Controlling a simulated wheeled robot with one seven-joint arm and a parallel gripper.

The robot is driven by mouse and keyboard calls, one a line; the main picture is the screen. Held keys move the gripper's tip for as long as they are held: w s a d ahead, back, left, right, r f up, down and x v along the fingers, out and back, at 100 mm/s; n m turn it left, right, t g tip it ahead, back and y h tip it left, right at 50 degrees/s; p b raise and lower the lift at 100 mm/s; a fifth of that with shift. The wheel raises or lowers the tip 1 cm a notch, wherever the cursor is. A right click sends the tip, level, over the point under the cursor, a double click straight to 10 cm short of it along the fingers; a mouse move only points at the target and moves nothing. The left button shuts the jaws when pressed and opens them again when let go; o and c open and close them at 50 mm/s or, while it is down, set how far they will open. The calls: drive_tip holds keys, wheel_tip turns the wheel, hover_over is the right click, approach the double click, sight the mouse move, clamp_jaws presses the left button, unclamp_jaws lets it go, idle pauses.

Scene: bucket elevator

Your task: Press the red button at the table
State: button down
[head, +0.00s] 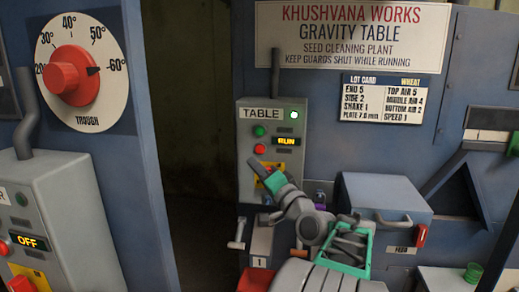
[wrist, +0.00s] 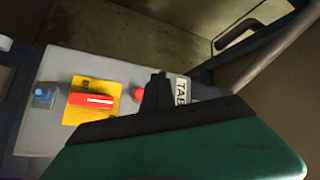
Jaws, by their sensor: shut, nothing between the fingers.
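The grey control box marked TABLE (head: 272,112) is on the blue machine front in the head view. Its red button (head: 260,149) is at the left, below a green button (head: 259,131) and beside a lit display reading RUN (head: 287,141). A green lamp (head: 294,114) glows at the top right. My gripper (head: 257,164) is shut and empty, its dark tips just below the red button. In the wrist view the red button (wrist: 139,92) shows just left of my fingertips (wrist: 156,90). I cannot tell whether they touch. The green button is hidden there.
Another control box reading OFF (head: 32,243) stands at the left. A grey box with a handle (head: 385,195) is right of my arm.

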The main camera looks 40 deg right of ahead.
sight(261, 154)
drive_tip(key=w+d, duration=0.1)
drive_tip(key=d, duration=0.1)
drive_tip(key=w+d+p, duration=0.1)
drive_tip(key=w+d, duration=0.2)
drive_tip(key=d, duration=0.1)
drive_tip(key=shift+w+p, duration=0.3)
drive_tip(key=shift+w, duration=0.05)
idle(1.7)
drive_tip(key=shift+w+d, duration=0.25)
drive_tip(key=shift+d, duration=0.1)
drive_tip(key=shift+w+d, duration=0.3)
drive_tip(key=shift+d, duration=0.05)
idle(0.7)
drive_tip(key=shift+s+a+b, duration=0.55)
drive_tip(key=shift+a+b, duration=0.05)
drive_tip(key=shift+a, duration=0.1)
